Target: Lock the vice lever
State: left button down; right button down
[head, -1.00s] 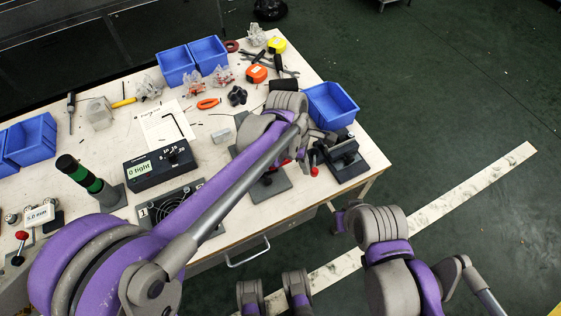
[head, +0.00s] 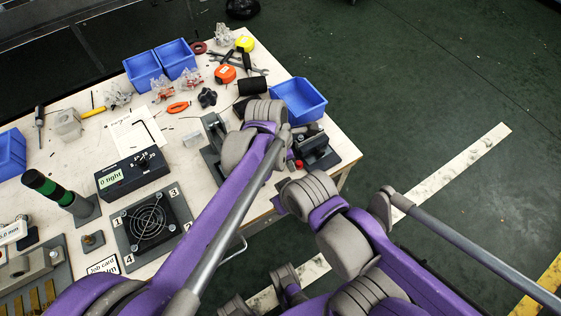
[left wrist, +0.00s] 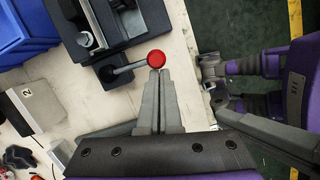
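The vice (head: 318,150) is a dark block at the bench's right edge, and it also shows at the top of the left wrist view (left wrist: 125,25). Its lever is a thin metal rod (left wrist: 125,69) ending in a red ball (left wrist: 157,59). The ball shows small in the head view (head: 298,164). My left gripper (left wrist: 159,75) has its two fingers together, their tips right at the ball; whether they touch it I cannot tell. In the head view my left arm hides these fingers. My right gripper (head: 280,201) is near the bench's front edge, its fingers unclear.
A blue bin (head: 299,100) stands behind the vice. A black box reading "0 tight" (head: 132,173) and a fan plate (head: 150,222) lie left of my left arm. Tools and more blue bins (head: 178,60) fill the back. Open floor lies to the right.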

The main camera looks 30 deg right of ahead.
pick_arm(q)
jog(key=shift+s, duration=0.1)
dwell(0.5)
jog(key=p+v, duration=0.1)
jog(key=v, duration=1)
jog(key=shift+f, duration=0.15)
